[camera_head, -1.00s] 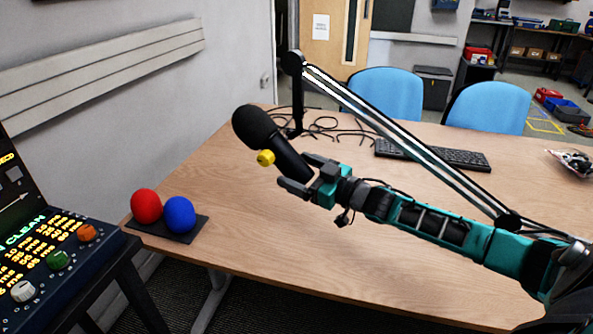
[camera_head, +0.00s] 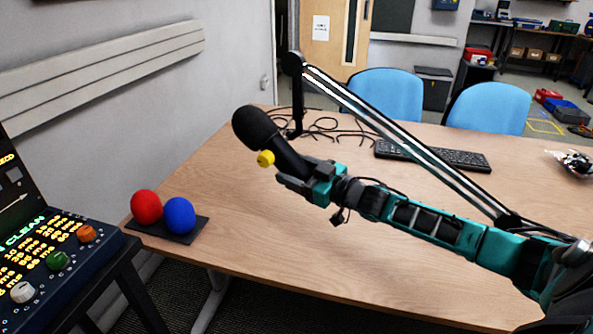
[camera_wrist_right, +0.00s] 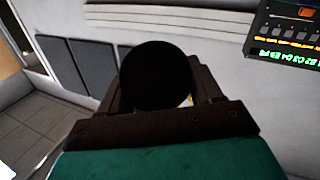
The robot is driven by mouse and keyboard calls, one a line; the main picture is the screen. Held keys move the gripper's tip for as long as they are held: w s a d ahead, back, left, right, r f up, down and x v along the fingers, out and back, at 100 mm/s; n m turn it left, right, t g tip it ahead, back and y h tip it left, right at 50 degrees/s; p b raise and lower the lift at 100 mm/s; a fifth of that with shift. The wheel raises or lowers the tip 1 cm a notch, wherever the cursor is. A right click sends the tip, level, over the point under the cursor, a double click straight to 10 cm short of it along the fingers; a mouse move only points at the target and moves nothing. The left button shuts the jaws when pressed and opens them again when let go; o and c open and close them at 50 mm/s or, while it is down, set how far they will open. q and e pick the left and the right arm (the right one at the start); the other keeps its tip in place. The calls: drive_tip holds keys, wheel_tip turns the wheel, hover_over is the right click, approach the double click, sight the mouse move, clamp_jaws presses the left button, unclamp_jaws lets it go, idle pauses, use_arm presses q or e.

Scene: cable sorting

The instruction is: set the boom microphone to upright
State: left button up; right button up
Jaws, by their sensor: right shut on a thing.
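The boom microphone (camera_head: 262,135) is black with a rounded foam head and a yellow knob (camera_head: 265,158) on its side. It is tilted, with its head up to the left and its lower end down to the right. Its boom arm (camera_head: 380,123) runs from a black post down to the right. My right gripper (camera_head: 297,172) is shut on the microphone's lower body. In the right wrist view the dark round end of the microphone (camera_wrist_right: 156,75) sits between the fingers. The lower end of the microphone is hidden by the gripper. My left gripper is not in view.
A red ball (camera_head: 146,206) and a blue ball (camera_head: 180,214) sit on a dark base at the table's left edge. A control panel (camera_head: 50,255) stands at the lower left. A keyboard (camera_head: 434,155) and loose cables (camera_head: 325,127) lie behind the arm. The table front (camera_head: 300,250) is clear.

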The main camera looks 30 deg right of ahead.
drive_tip(key=c, duration=0.5)
drive_tip(key=shift+c, duration=0.2)
drive_tip(key=shift+f, duration=0.1)
